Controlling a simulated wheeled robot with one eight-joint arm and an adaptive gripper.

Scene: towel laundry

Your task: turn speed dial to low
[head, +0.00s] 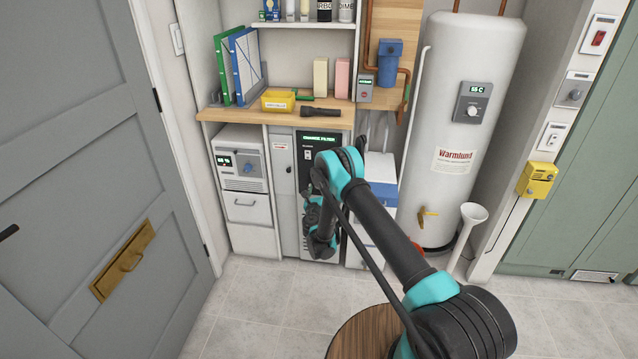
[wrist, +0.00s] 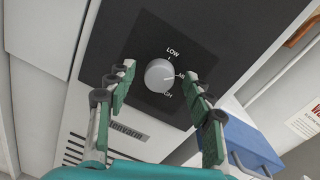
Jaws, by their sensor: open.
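The speed dial (wrist: 159,74) is a round pale knob on a dark square plate (wrist: 130,38) in the wrist view. LOW is printed above it, with further labels, partly hidden, to its right and lower right. I cannot tell surely where its pointer stands. My gripper (wrist: 157,76) is open, with one green-padded finger on each side of the dial; I cannot tell whether either finger touches it.
A blue-and-white box (head: 380,180) stands right of the unit and also shows in the wrist view (wrist: 245,140). A white water heater (head: 455,120) is farther right. A wooden shelf (head: 225,115) with a black flashlight (head: 320,112) is above. A round wooden top (head: 365,335) is in front.

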